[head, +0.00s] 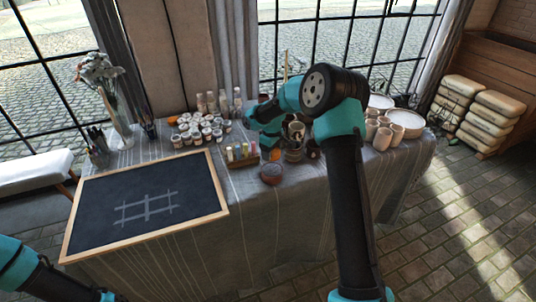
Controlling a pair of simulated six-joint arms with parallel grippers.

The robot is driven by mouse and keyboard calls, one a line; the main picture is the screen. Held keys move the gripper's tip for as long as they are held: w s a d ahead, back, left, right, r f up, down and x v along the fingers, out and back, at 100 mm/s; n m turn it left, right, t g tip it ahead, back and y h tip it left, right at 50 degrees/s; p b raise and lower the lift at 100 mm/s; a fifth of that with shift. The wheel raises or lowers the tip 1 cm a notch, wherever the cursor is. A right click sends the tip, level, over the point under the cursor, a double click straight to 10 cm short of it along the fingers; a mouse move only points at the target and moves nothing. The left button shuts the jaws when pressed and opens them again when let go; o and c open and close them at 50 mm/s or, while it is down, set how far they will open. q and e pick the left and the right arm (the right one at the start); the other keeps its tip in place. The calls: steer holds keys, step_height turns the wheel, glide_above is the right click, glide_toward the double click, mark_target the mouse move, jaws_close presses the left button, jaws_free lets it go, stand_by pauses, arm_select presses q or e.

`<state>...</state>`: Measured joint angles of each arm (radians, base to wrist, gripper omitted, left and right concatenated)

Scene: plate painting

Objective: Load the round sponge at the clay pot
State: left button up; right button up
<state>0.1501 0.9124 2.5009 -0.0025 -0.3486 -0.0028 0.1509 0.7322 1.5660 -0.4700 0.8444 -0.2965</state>
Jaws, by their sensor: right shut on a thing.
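My right gripper (265,138) is low over the table, behind and a little left of the pot. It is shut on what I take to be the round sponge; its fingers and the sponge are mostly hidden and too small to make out. A small orange thing (275,155) shows just under it, between gripper and pot. My left arm shows at the lower left, with its gripper out of view.
A framed chalkboard (146,203) with a drawn grid lies on the left of the table. A rack of coloured sticks (242,153) stands left of the pot, with several paint jars (196,131) behind. Cups (383,137) and plates (406,119) stand at the right.

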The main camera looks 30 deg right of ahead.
mark_target(271, 168)
steer(key=shift+f, duration=0.1)
steer(key=shift+f, duration=2.95)
steer(key=shift+f, duration=0.6)
stand_by(0.4)
steer(key=shift+r, duration=0.1)
steer(key=shift+r, duration=3.5)
steer(key=shift+a, duration=0.1)
steer(key=s+a+f+m, duration=0.1)
steer(key=a+f, duration=0.1)
steer(key=a, duration=0.4)
steer(key=s+a+f+m, duration=0.1)
steer(key=a+f+m, duration=0.1)
steer(key=a, duration=0.5)
steer(key=s+a+f+m, duration=0.1)
steer(key=a+f+m, duration=0.1)
steer(key=a, duration=0.4)
steer(key=shift+s+a+f, duration=0.3)
steer(key=shift+f, duration=0.25)
